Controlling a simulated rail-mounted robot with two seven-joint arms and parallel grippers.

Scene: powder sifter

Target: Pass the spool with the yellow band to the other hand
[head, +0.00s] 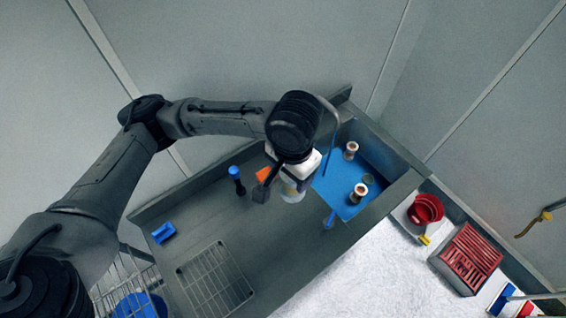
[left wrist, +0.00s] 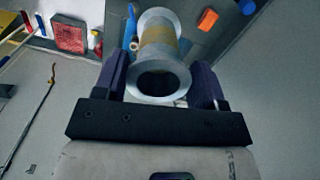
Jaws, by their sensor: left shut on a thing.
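The spool with the yellow band (left wrist: 159,36) is pale grey with wide flanges and an open bore facing the camera. In the left wrist view it sits between the two dark fingers of my left gripper (left wrist: 160,70), which is shut on it. In the head view my left gripper (head: 297,178) points down over the sink area, and the spool (head: 292,192) shows partly below it, beside the blue mat. My right gripper is not in view.
More spools stand on the blue mat (head: 335,193), one at its back (head: 350,150) and one nearer the front (head: 358,193). A blue-topped bottle (head: 236,178), an orange block (head: 264,174) and a wire rack (head: 215,280) are left. Red bowls (head: 426,209) and a red rack (head: 467,258) are right.

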